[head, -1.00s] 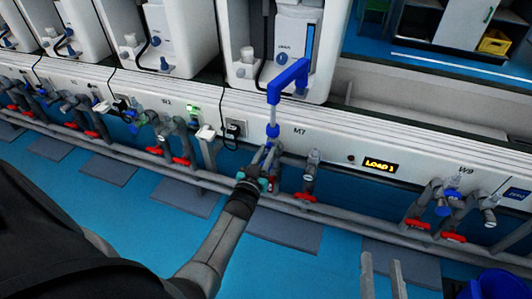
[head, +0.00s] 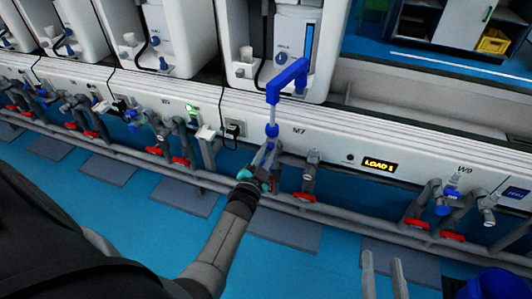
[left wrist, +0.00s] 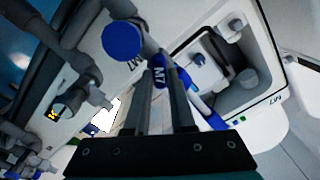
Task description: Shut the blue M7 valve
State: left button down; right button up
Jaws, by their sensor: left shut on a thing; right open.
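My right gripper (head: 381,258) shows at the bottom right of the head view, open and empty, away from the valves.
A valve with a red handle (head: 306,196) stands right of my left gripper. The W9 valves (head: 440,200) are farther right. A grey pipe (head: 335,210) runs along the bench front. A round blue knob (left wrist: 122,41) is close to my left fingers. A blue bin (head: 495,285) stands bottom right.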

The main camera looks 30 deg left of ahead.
pick_arm(q)
jog(key=m, duration=0.4)
jog(key=shift+f+m, duration=0.15)
jog(key=shift+m, duration=0.25)
jog(key=m, duration=0.5)
jog(key=shift+f+m, duration=0.1)
jog(key=shift+m, duration=0.2)
jog(key=c, duration=0.8)
grip_release()
jog(key=shift+o, duration=0.2)
